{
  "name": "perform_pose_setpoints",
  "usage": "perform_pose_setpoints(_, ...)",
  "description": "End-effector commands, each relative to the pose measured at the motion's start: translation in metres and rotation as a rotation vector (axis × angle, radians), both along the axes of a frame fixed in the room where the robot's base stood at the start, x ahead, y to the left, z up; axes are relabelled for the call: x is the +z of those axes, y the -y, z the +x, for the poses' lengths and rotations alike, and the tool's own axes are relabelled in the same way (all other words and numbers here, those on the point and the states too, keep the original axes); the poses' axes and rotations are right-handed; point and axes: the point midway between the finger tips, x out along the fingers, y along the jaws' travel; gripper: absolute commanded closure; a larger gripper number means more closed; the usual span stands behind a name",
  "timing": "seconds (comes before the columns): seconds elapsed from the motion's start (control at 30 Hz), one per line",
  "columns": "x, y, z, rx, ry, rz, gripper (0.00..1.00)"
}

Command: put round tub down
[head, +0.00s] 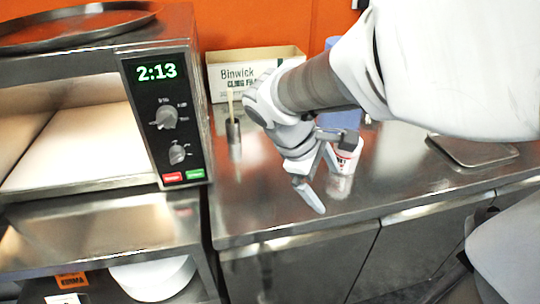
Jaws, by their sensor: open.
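A small round white tub with red markings (347,160) stands upright on the steel counter (270,205), near its front edge. My gripper (323,184) is open beside the tub, on its left and nearer side in the head view. One finger points down toward the counter's front. The gripper partly covers the tub, and I cannot tell whether any finger touches it.
An oven (165,110) showing 2:13 stands at left. A cardboard Binwick box (228,75), a small metal pot (233,131) and a blue item (341,119) stand behind. A metal tray (473,151) lies at right. A white round container (155,277) sits below. The counter's front left is clear.

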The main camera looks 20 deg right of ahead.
Motion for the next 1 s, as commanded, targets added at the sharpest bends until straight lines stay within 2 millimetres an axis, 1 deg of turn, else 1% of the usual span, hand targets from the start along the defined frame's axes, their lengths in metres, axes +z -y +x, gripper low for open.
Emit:
perform_pose_setpoints(0.03,0.005,-0.005,-0.009,-0.056,0.061,0.062,0.00)
perform_pose_setpoints(0.2,0.017,-0.030,-0.034,-0.247,0.250,0.271,0.00)
perform_pose_setpoints(0.4,0.035,-0.060,-0.057,-0.456,0.453,0.494,0.00)
perform_pose_setpoints(0.5,0.042,-0.071,-0.064,-0.533,0.528,0.579,0.00)
perform_pose_setpoints(0.7,0.049,-0.083,-0.070,-0.611,0.602,0.667,0.00)
perform_pose_setpoints(1.0,0.049,-0.084,-0.070,-0.620,0.606,0.675,0.00)
